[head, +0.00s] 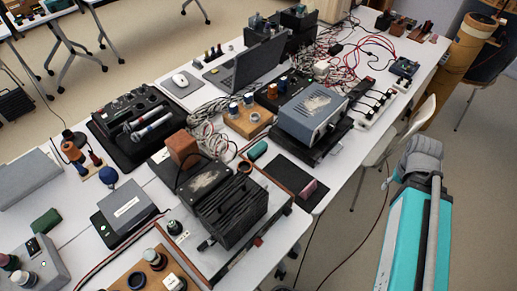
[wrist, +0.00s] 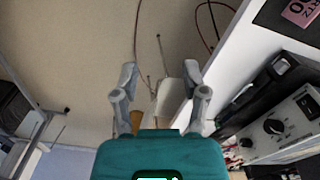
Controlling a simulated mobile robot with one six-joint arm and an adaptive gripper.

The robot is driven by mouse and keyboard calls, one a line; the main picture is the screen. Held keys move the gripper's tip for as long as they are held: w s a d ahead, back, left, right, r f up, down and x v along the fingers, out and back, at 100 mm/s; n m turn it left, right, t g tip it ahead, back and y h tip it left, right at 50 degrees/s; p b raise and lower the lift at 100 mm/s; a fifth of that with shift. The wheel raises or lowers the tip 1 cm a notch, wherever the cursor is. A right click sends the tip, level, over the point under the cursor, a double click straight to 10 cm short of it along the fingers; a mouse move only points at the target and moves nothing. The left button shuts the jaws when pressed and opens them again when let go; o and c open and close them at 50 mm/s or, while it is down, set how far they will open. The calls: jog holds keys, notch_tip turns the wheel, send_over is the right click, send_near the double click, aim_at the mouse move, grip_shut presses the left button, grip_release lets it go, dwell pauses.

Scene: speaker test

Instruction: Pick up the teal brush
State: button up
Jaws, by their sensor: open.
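A small teal block-like thing (head: 257,150), which I take for the teal brush, lies on the white table in the head view. It is between the brown wooden tray and the grey-blue metal box, near the black mat. It does not show in the wrist view. My gripper (wrist: 161,85) is open and empty in the wrist view, with its two fingers wide apart over the floor beyond the table's edge. In the head view my arm is at the right, off the table and well apart from the brush.
A black mat with a pink card (head: 309,188) lies near the table edge. The grey-blue metal box (head: 313,112) and a black ribbed box (head: 232,207) stand close to the brush. A white chair (head: 412,128) is beside the table. A dark green block (head: 46,221) lies far left.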

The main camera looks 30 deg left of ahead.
jog(key=shift+d, duration=0.1)
jog(key=o, duration=0.4)
jog(key=shift+w, duration=0.1)
jog(key=shift+o, duration=0.6)
jog(key=shift+w+a, duration=0.15)
jog(key=shift+a, duration=0.15)
jog(key=r+m+p, duration=0.1)
jog(key=m, duration=0.2)
send_over(257, 147)
notch_tip(257, 147, down, 9)
jog(key=b, duration=0.8)
jog(key=shift+r+b, duration=0.2)
jog(key=shift+b, duration=0.1)
